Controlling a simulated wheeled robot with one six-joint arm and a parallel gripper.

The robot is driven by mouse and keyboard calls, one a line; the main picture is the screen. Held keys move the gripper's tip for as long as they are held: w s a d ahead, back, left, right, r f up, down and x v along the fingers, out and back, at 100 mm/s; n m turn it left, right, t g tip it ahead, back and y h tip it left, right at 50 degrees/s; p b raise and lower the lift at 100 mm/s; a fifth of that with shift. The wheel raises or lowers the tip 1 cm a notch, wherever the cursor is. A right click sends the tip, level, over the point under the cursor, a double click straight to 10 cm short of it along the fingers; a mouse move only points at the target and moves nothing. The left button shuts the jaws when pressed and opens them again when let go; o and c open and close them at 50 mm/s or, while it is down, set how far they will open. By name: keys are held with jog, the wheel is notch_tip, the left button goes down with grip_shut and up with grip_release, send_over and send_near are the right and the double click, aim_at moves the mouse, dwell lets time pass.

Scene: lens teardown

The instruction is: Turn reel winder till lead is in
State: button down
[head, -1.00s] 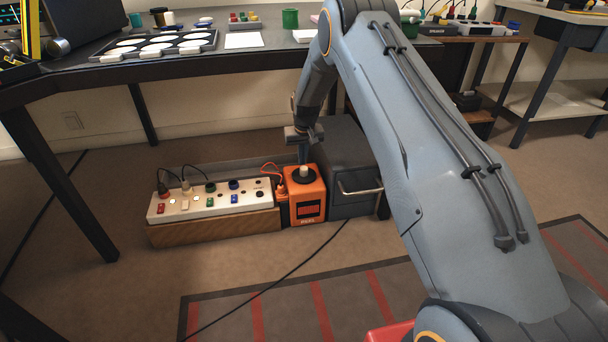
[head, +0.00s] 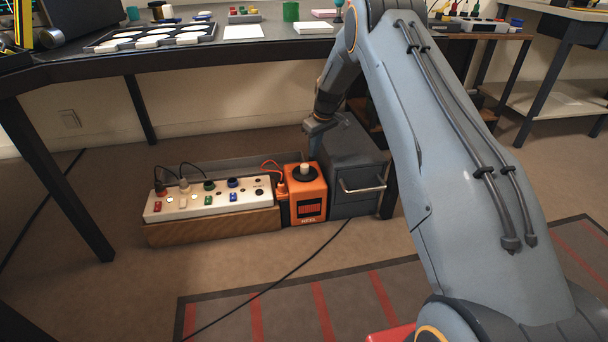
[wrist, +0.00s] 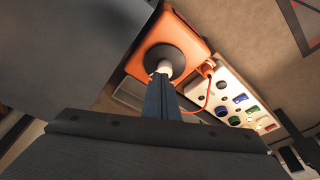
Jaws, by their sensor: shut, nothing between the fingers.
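The orange reel (head: 308,213) stands on the floor between the power strip and a grey cabinet. Its winder is a black disc with an upright white knob (head: 305,169) on top. In the wrist view the reel (wrist: 190,28), the disc (wrist: 180,58) and the white knob (wrist: 164,67) show beyond my fingertips. An orange lead (head: 269,163) loops at the reel's left; it also shows in the wrist view (wrist: 207,95). My gripper (head: 315,155) is shut and empty, just behind and right of the knob. I cannot tell whether the fingers touch it.
A white power strip (head: 208,202) with plugs and coloured switches lies on a wooden base (head: 215,230) left of the reel. The grey cabinet (head: 350,165) with a handle stands close on the right. A dark desk (head: 290,48) overhangs behind. Open floor lies in front.

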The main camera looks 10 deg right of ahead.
jog(key=b, duration=0.3)
send_over(306, 176)
jog(key=d, duration=0.3)
jog(key=shift+s+d+x, duration=0.15)
jog(key=shift+s+x, duration=0.05)
jog(key=shift+x, duration=0.9)
jog(key=shift+s+d+x, duration=0.1)
jog(key=shift+s+x, duration=0.15)
jog(key=shift+x, duration=0.8)
jog(key=shift+s+d+x, duration=0.15)
jog(key=shift+s+x, duration=0.05)
jog(key=shift+x, duration=0.9)
jog(key=shift+f, duration=0.2)
jog(key=shift+s+a+p, duration=0.3)
jog(key=shift+a+p, duration=0.15)
jog(key=shift+p, duration=0.25)
jog(key=shift+s+a, duration=0.1)
jog(key=shift+a, duration=0.15)
jog(key=shift+p, duration=0.3)
jog(key=shift+s+a, duration=0.15)
jog(key=shift+a, duration=0.35)
jog(key=shift+p, duration=0.4)
